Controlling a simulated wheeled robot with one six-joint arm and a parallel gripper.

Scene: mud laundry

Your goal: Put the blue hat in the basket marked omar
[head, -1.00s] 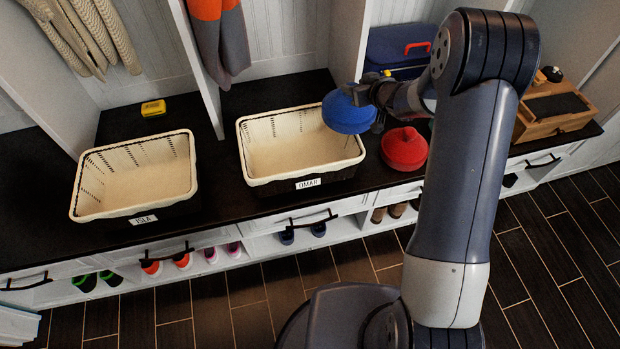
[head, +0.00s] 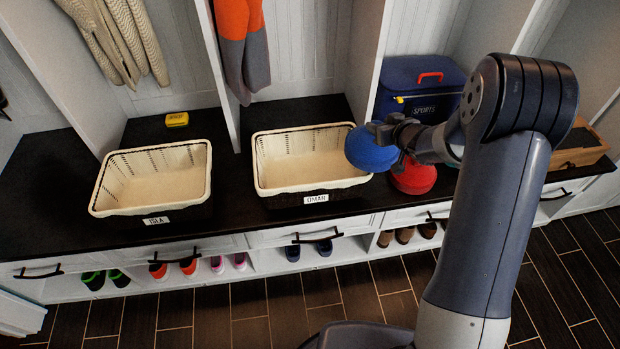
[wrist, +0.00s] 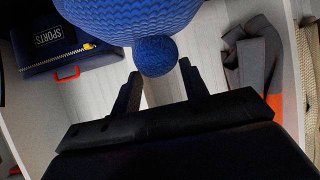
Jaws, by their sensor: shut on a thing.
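The blue hat (head: 368,150) is held in the air by my gripper (head: 392,140), at the right end of the basket marked OMAR (head: 270,188). In the head view the hat overlaps the basket's right rim. In the wrist view my gripper (wrist: 160,88) is shut on the hat's round pompom, and the knitted blue hat (wrist: 130,18) fills the top. The OMAR basket is cream-lined, with a white label on its front, and looks empty. A red hat (head: 415,178) sits on the bench to the right, partly hidden behind my gripper and the blue hat.
A blue SPORTS bag (head: 395,75) and a wooden box (head: 580,148) are on the right. White dividers separate the cubbies, and a grey and orange garment (head: 243,50) hangs above OMAR.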

